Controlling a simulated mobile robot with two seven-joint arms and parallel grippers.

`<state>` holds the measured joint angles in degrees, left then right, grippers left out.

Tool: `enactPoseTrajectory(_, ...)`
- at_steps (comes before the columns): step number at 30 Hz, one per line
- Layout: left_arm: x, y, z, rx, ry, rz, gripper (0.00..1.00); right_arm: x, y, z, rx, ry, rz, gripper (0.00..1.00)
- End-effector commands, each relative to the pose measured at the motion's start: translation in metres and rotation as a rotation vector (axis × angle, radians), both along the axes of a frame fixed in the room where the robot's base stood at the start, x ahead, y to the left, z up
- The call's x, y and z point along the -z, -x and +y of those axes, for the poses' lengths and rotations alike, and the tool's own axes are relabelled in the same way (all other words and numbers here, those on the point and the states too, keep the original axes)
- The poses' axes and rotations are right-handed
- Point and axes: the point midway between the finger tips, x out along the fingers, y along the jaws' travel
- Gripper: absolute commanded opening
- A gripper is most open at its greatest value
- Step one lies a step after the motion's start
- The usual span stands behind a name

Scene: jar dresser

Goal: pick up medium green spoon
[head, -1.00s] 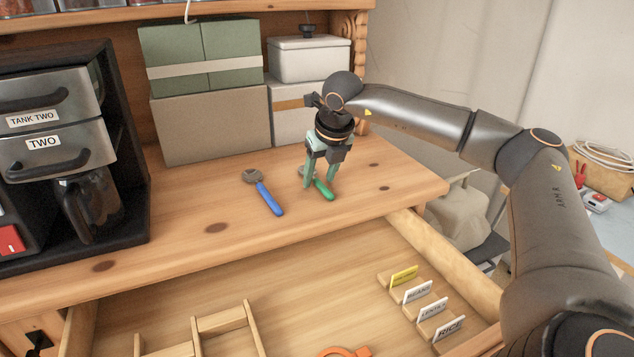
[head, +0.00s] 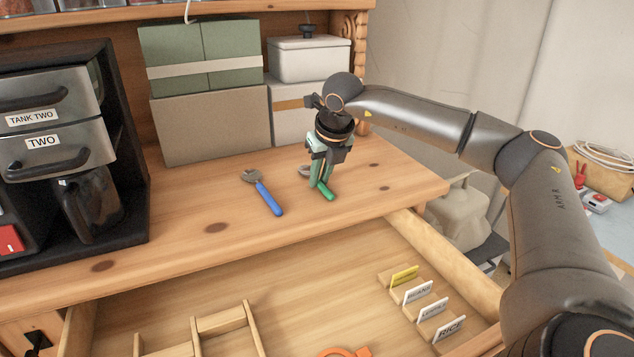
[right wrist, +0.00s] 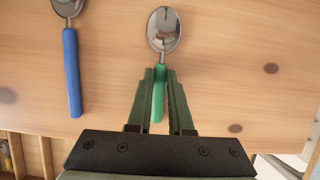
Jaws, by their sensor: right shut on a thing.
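The green spoon (head: 326,192) lies on the wooden dresser top, its metal bowl partly hidden behind my fingers in the head view. In the right wrist view its green handle (right wrist: 159,92) runs between my fingers and its metal bowl (right wrist: 163,28) points away from me. My right gripper (head: 317,184) points down and is shut on the handle at the level of the dresser top. The right gripper's fingers (right wrist: 160,75) sit on both sides of the handle in the right wrist view. My left gripper is in neither view.
A blue-handled spoon (head: 268,198) lies left of the green one. Boxes (head: 210,125) and a white lidded container (head: 309,62) stand behind. A black coffee machine (head: 118,150) is at left. An open drawer (head: 270,275) with label cards (head: 418,292) is in front.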

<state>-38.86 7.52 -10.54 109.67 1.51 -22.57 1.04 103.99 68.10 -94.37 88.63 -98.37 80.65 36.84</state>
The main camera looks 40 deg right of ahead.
Motion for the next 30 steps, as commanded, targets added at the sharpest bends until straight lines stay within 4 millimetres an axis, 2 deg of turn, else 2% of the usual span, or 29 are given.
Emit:
enactPoseTrajectory(13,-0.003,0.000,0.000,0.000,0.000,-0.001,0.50,-0.006,-0.001,0.000,0.000,0.000,-0.003,0.00)
enactPoseTrajectory(16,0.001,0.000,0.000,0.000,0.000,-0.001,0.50,-0.018,-0.001,0.001,-0.001,-0.001,-0.003,0.00)
enactPoseTrajectory(18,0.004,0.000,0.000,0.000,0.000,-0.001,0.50,-0.033,-0.001,0.001,-0.001,-0.001,-0.006,0.00)
enactPoseTrajectory(25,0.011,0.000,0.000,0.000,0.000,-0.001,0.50,-0.092,0.024,0.044,-0.009,0.002,-0.007,0.00)
enactPoseTrajectory(30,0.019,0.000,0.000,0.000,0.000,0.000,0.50,-0.111,0.047,0.080,-0.008,0.003,-0.003,0.00)
